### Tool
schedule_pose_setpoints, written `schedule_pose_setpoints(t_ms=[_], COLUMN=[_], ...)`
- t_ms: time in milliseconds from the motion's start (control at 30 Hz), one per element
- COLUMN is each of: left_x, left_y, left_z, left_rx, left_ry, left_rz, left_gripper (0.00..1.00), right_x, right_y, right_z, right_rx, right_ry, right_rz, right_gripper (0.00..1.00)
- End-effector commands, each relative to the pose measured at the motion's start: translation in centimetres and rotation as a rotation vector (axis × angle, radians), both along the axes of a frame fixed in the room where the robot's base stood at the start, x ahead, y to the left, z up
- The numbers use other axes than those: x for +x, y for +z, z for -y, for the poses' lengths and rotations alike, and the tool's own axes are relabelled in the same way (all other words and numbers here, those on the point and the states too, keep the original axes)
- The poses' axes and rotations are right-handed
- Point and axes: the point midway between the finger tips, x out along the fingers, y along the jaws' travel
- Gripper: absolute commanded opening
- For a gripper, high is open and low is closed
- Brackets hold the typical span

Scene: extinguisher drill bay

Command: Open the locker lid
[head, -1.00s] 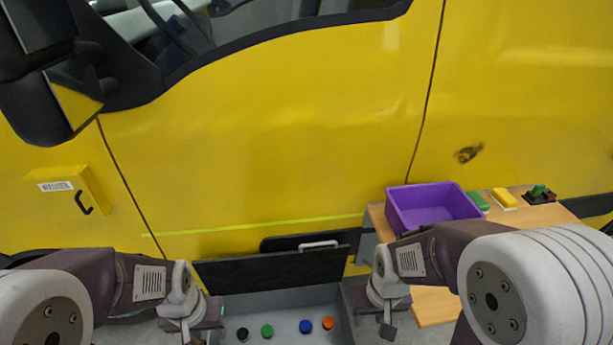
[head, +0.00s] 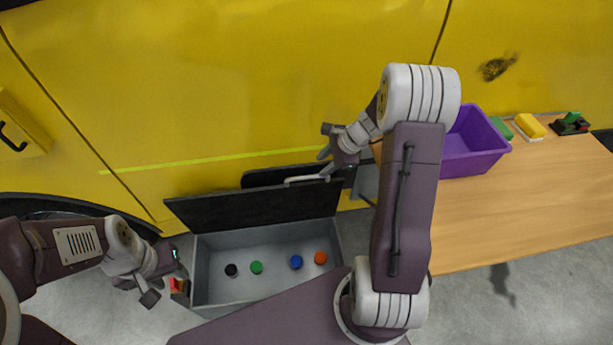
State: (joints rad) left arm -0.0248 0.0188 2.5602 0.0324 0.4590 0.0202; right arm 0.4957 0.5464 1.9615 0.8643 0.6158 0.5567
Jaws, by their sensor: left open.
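The locker is a grey open-topped box (head: 200,272) on the floor. Its black lid (head: 230,211) stands raised along the back edge, so the inside shows. Black, green, blue and orange round items sit inside. A pale bar handle (head: 300,179) is at the lid's top edge. My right gripper (head: 328,162) is at the right end of this handle; whether its jaws are around it or only beside it, I cannot tell. My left gripper (head: 163,283) is open, low beside the locker's left wall. A small red thing (head: 178,286) shows next to it, partly hidden.
A yellow vehicle side (head: 250,80) rises close behind the lid. A wooden table (head: 520,200) at the right bears a purple bin (head: 475,145), a green block (head: 501,127), a yellow block (head: 530,126) and a dark device with a green top (head: 571,123). Grey floor lies clear at lower right.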

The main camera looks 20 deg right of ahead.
Motion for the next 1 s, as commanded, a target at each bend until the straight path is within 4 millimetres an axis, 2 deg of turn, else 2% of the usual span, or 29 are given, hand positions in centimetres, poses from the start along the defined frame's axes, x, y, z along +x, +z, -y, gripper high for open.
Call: schedule_pose_setpoints(t_ms=[133,300,500,633,867,900,1000], left_x=[0.0,0.0,0.0,0.0,0.0,0.0,0.0], left_y=[-0.3,-1.6,-2.5,-2.6,-2.6,-2.6,-2.6], left_z=[0.0,0.0,0.0,0.0,0.0,0.0,0.0], left_rx=[0.000,0.000,0.000,0.000,0.000,0.000,0.000], left_ry=[0.000,0.000,0.000,0.000,0.000,0.000,0.000], left_rz=[0.000,0.000,0.000,0.000,0.000,0.000,0.000], left_gripper=[0.41,0.41,0.41,0.41,0.41,0.41,0.41], right_x=[0.3,1.5,2.9,3.3,3.3,3.3,3.3], right_y=[-0.9,-4.2,-7.1,-7.8,-7.8,-7.8,-7.8], right_z=[-0.4,-1.5,-2.5,-2.8,-2.8,-2.8,-2.8], right_rx=[0.000,0.000,-0.001,-0.002,-0.003,-0.003,-0.003], right_ry=[0.004,0.006,0.006,0.005,0.005,0.005,0.004], right_rz=[-0.002,-0.003,-0.002,0.000,0.001,0.001,0.000], right_gripper=[0.36,0.36,0.36,0.36,0.36,0.31,0.03])
